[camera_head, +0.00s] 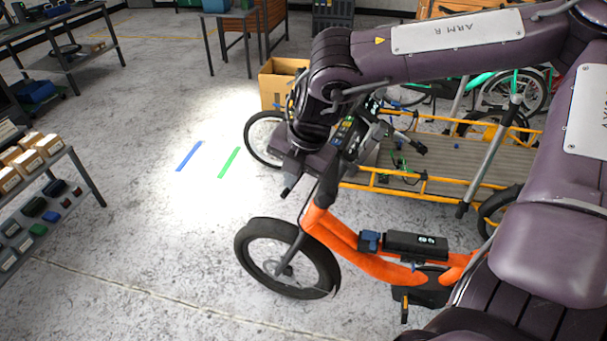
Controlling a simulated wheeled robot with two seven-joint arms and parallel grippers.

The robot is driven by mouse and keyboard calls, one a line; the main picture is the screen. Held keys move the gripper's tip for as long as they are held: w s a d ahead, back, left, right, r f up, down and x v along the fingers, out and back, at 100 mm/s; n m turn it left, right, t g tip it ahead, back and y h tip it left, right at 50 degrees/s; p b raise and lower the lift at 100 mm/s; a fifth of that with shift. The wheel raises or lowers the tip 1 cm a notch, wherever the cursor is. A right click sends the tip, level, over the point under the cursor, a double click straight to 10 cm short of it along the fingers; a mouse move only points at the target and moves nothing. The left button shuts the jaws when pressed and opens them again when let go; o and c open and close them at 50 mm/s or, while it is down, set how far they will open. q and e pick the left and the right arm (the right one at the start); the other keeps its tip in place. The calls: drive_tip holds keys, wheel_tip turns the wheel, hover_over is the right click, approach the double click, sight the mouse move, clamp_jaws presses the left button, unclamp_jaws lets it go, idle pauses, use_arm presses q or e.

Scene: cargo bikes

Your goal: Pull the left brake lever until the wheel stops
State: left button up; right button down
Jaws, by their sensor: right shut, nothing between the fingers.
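The orange cargo bike (345,238) stands in front of me, its front wheel (251,262) toward the left. A still picture does not show whether the wheel is turning. My right gripper (287,190) is shut and empty. It points down and left, at the upper end of the bike's steering column in this view. The wrist and gripper cover much of the handlebar (350,135). I cannot make out the left brake lever or tell whether the gripper touches it. My left gripper is not in view.
Behind stands another bike with a yellow-framed cargo bed (440,165) and a cardboard box (273,88). A shelf (75,160) with small boxes is at the left. Blue tape (190,155) and green tape (229,162) mark open floor between.

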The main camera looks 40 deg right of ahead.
drive_tip(key=shift+s+d+f, duration=0.1)
drive_tip(key=shift+s+f, duration=0.1)
drive_tip(key=shift+s, duration=0.05)
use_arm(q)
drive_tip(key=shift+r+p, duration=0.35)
use_arm(e)
drive_tip(key=shift+s+d+r, duration=0.35)
drive_tip(key=shift+s+d, duration=0.1)
drive_tip(key=shift+w, duration=0.1)
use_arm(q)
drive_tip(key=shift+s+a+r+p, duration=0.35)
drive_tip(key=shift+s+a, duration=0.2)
use_arm(e)
drive_tip(key=v, duration=1.4)
drive_tip(key=shift+r, duration=0.15)
